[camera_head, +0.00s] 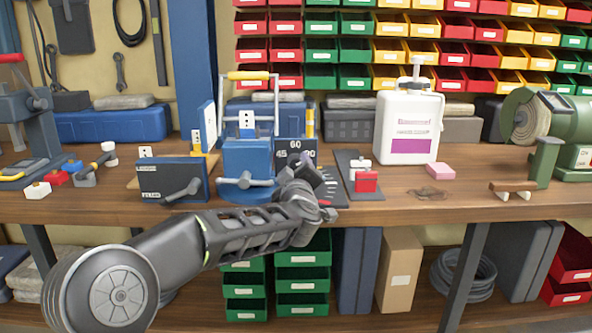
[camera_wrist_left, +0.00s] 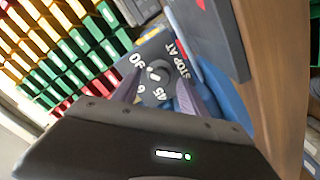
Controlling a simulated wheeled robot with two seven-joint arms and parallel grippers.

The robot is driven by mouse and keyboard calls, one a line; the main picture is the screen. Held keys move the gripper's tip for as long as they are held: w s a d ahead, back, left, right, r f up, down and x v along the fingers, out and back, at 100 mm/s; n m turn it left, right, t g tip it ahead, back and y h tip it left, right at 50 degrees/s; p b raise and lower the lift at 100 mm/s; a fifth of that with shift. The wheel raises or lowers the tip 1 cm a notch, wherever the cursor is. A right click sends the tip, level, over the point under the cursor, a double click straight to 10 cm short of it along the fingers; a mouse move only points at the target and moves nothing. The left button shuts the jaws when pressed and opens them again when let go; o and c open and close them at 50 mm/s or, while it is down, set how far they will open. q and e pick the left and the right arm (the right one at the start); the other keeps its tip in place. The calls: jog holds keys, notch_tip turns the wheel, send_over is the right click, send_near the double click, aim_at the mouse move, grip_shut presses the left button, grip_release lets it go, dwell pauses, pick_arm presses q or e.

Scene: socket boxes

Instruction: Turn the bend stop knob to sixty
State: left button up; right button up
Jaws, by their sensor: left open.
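The bend stop dial plate (camera_head: 290,146) is dark, with 60 at its top and part of 45 and 90 beside it. It stands at the right of a blue bender (camera_head: 246,157) on the bench. In the left wrist view the small round knob (camera_wrist_left: 157,72) sits among the marks 90, 45 and STOP AT. It has a light mark, but I cannot tell which number it points to. My left gripper (camera_head: 312,172) is in front of the dial and hides the knob in the head view. Its open fingers (camera_wrist_left: 160,84) lie to either side of the knob; contact is unclear. My right gripper is not in view.
A dark box with a lever (camera_head: 172,180) stands left of the bender. A red block (camera_head: 366,182) and a white canister (camera_head: 408,127) stand to the right, with a bench grinder (camera_head: 562,120) farther right. Bare bench top (camera_head: 400,208) lies right of the gripper.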

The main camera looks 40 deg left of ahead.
pick_arm(q)
jog(key=shift+c, duration=0.3)
grip_shut()
jog(key=shift+n, duration=0.3)
dwell(0.3)
jog(key=n+b, duration=0.3)
jog(key=n, duration=0.2)
jog(key=shift+f, duration=0.2)
jog(key=n+b, duration=0.3)
jog(key=n, duration=0.1)
jog(key=shift+r+n, duration=0.1)
jog(key=shift+n, duration=0.6)
